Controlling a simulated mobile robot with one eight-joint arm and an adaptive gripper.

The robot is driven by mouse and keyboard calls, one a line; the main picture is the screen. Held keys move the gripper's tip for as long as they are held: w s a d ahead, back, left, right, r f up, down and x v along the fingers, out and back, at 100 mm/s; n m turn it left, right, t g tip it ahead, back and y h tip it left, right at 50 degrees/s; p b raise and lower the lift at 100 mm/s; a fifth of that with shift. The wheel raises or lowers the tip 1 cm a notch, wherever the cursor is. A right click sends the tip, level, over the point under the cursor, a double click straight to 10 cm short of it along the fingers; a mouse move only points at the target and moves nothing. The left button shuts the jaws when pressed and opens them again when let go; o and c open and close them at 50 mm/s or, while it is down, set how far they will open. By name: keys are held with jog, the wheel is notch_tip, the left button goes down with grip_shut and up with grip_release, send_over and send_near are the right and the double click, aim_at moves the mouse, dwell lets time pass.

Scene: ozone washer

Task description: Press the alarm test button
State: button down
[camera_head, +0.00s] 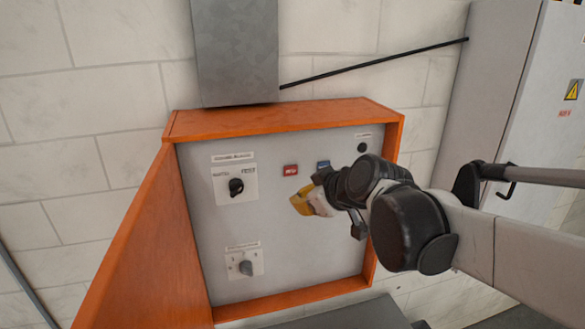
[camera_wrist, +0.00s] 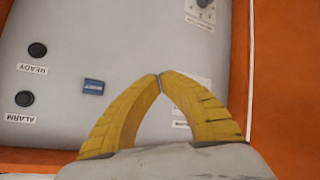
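The grey control panel (camera_head: 215,280) carries a red button (camera_head: 290,170) and a blue button (camera_head: 322,164) in its upper part. The blue button also shows in the wrist view (camera_wrist: 93,87), left of my fingers. Which one is the alarm test button I cannot tell; I can read no label on either. My gripper (camera_head: 303,200) is in front of the panel, below the two buttons. Its yellow fingers (camera_wrist: 160,76) meet at the tips, shut and empty. The red button is hidden in the wrist view. Contact with the panel cannot be told.
Round black fittings labelled READY (camera_wrist: 37,50) and ALARM (camera_wrist: 25,98) sit beside the blue button. An upper rotary switch (camera_head: 236,186) and a lower one (camera_head: 246,268) are on the left. An orange frame (camera_head: 270,118) surrounds the panel; its orange door (camera_head: 145,250) stands open at left.

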jog(key=b, duration=0.1)
send_near(285, 181)
jog(key=shift+s+f+x, duration=0.1)
jog(key=shift+f+x, duration=0.05)
jog(key=shift+x, duration=1.2)
jog(key=shift+s+f+x, duration=0.15)
jog(key=shift+x, duration=1.2)
jog(key=shift+w+a, duration=0.15)
jog(key=shift+w, duration=0.25)
jog(key=shift+w+a+b, duration=0.1)
jog(key=shift+w+b, duration=0.25)
jog(key=shift+s, duration=0.1)
jog(key=shift+s+d, duration=0.25)
jog(key=shift+s, duration=0.45)
jog(key=shift+s+d+p, duration=0.1)
jog(key=shift+s+d, duration=0.15)
jog(key=shift+s, duration=0.55)
jog(key=shift+s+d+p, duration=0.15)
jog(key=shift+s+d, duration=0.05)
jog(key=shift+s, duration=0.6)
jog(key=shift+s+d+p, duration=0.1)
jog(key=shift+s+d, duration=0.15)
jog(key=shift+s, duration=0.55)
